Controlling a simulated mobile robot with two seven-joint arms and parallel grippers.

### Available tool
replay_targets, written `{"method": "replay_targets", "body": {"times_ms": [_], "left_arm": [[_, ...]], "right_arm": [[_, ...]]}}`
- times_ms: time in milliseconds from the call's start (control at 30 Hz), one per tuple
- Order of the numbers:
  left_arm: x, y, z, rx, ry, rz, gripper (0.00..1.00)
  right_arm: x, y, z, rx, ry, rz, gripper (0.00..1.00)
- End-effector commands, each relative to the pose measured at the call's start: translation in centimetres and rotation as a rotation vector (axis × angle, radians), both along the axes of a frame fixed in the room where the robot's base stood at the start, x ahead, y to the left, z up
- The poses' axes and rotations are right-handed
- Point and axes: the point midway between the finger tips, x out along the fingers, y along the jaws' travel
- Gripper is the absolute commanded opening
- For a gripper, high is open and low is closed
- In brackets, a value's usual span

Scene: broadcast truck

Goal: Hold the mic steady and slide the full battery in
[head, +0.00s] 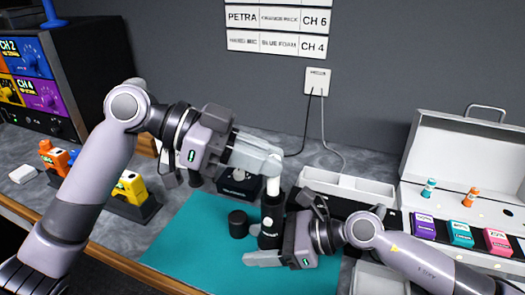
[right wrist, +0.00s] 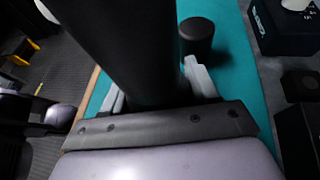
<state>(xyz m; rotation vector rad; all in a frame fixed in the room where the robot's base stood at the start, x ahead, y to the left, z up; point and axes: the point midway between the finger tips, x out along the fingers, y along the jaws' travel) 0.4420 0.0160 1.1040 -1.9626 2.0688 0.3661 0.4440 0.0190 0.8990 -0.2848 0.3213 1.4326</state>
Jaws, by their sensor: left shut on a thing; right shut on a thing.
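The mic (head: 271,222) is a black cylinder standing upright over the teal mat. My right gripper (head: 268,252) is shut around its lower part; in the right wrist view the dark mic body (right wrist: 128,45) rises between the fingers (right wrist: 158,92). My left gripper (head: 274,164) is shut on the white battery (head: 273,187), directly above the mic. The battery's lower end meets the mic's top; whether it is inside the opening is unclear. A black cap (head: 238,223) stands on the mat left of the mic, and also shows in the right wrist view (right wrist: 197,35).
The teal mat (head: 190,245) is mostly clear at its left and front. A black box (head: 236,188) stands behind the mic. A white tray (head: 350,187) is behind right, and an open white case (head: 455,150) is at right. Yellow (head: 130,188) and orange (head: 55,158) packs stand at left.

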Motion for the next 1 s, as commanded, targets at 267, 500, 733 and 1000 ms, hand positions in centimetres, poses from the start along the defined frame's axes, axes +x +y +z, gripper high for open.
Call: {"method": "replay_targets", "body": {"times_ms": [267,500,733,1000], "left_arm": [[0.0,0.0,-0.7,0.000,0.000,0.000,0.00],[0.0,0.0,-1.3,0.000,0.000,0.001,0.00],[0.0,0.0,-1.7,0.000,0.000,0.001,0.34],[0.0,0.0,-1.7,0.000,0.000,0.000,0.48]], "right_arm": [[0.0,0.0,0.0,0.001,0.000,-0.001,0.14],[0.0,0.0,0.0,0.001,-0.001,-0.001,0.14],[0.0,0.0,0.1,0.001,-0.001,-0.001,0.14],[0.0,0.0,0.1,0.001,-0.001,-0.001,0.14]]}}
